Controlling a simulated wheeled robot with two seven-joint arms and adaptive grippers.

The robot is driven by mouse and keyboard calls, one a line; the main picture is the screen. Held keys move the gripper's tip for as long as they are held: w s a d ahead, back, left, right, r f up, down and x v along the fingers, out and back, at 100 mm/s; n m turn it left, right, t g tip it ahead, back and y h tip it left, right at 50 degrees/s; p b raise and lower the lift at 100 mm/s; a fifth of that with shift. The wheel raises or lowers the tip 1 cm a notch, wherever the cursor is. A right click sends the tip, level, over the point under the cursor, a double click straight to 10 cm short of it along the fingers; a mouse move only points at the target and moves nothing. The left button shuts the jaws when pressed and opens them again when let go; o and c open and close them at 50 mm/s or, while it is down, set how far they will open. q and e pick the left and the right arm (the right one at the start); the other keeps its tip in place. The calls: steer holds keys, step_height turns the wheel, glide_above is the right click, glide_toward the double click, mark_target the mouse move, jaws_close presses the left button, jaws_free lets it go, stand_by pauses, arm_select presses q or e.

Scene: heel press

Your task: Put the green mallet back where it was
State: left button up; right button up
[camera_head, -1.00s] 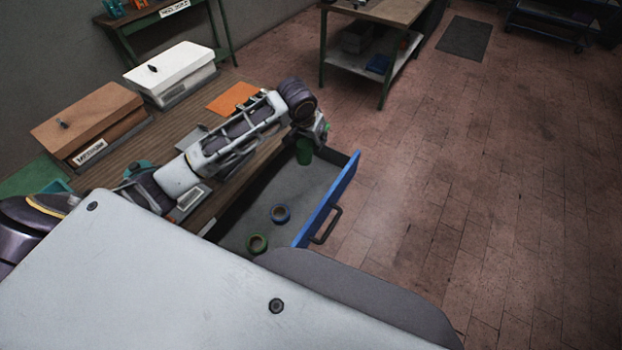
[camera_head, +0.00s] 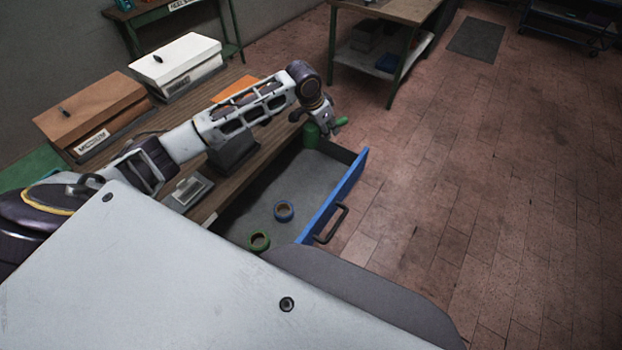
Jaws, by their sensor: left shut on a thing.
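The green mallet is held at the far end of the open drawer. Its green head (camera_head: 311,135) shows just left of my left gripper (camera_head: 327,121), and another green part (camera_head: 340,124) sticks out on the gripper's right. My left gripper is shut on the mallet, with the fingers mostly hidden by the wrist. The mallet appears to be above the drawer's far back corner; its exact height I cannot tell. The blue-fronted drawer (camera_head: 331,203) stands open under the wooden bench. My right gripper is not in view.
A blue tape roll (camera_head: 275,210) and a green tape roll (camera_head: 250,243) lie in the drawer. A brown box (camera_head: 88,103) and a white box (camera_head: 175,60) stand on the bench, with an orange sheet (camera_head: 236,91) near.

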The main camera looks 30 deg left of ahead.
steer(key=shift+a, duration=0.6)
arm_select(q)
steer(key=shift+f, duration=0.1)
step_height(320, 180, down, 10)
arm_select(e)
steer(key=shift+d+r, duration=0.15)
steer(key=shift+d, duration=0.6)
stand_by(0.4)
arm_select(q)
steer(key=shift+f, duration=0.5)
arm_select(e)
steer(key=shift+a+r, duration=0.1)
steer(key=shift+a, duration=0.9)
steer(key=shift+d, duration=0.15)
